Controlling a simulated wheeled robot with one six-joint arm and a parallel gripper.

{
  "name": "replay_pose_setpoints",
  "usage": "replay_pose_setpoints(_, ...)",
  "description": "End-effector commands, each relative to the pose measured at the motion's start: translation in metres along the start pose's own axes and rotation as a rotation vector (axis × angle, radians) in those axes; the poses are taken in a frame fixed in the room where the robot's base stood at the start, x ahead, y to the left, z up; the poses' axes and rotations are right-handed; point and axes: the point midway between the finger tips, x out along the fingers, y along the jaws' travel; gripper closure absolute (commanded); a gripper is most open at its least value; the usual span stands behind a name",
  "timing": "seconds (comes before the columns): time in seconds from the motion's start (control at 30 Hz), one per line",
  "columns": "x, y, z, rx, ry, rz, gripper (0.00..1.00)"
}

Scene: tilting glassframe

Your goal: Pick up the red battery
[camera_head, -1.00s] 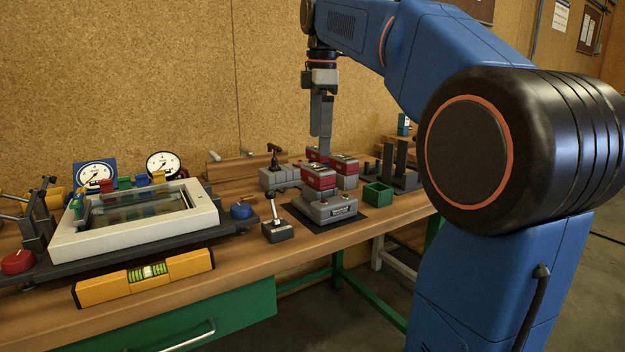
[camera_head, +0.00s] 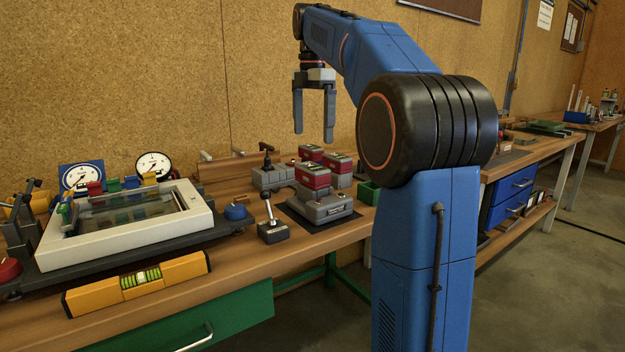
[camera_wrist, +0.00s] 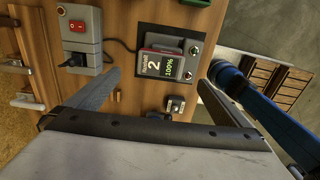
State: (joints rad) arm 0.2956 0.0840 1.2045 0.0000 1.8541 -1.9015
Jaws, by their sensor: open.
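The front one sits on a grey charger base (camera_head: 322,209) on a dark mat. My gripper (camera_head: 314,136) hangs above them, fingers down, apart and empty.
A small lever device (camera_head: 272,228) stands left of the charger, and a green bin (camera_head: 369,192) at its right. A white-framed glass fixture (camera_head: 130,225) and a yellow level (camera_head: 138,283) fill the left. A grey box with a red switch (camera_wrist: 78,24) shows in the wrist view.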

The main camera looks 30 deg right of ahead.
Motion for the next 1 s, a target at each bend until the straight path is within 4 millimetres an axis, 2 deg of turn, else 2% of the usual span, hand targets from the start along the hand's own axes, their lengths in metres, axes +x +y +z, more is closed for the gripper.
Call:
replay_pose_setpoints(0.2, 0.038, -0.001, -0.001, 0.000, 0.001, -0.002, 0.00)
replay_pose_setpoints(0.3, 0.051, -0.001, 0.000, 0.001, 0.000, -0.001, 0.00)
replay_pose_setpoints(0.57, 0.066, -0.001, -0.001, 0.001, 0.000, 0.000, 0.00)
replay_pose_setpoints(0.8, 0.098, -0.002, -0.002, 0.001, 0.001, -0.002, 0.00)
replay_pose_setpoints(1.0, 0.112, -0.002, -0.002, 0.001, 0.000, 0.000, 0.00)
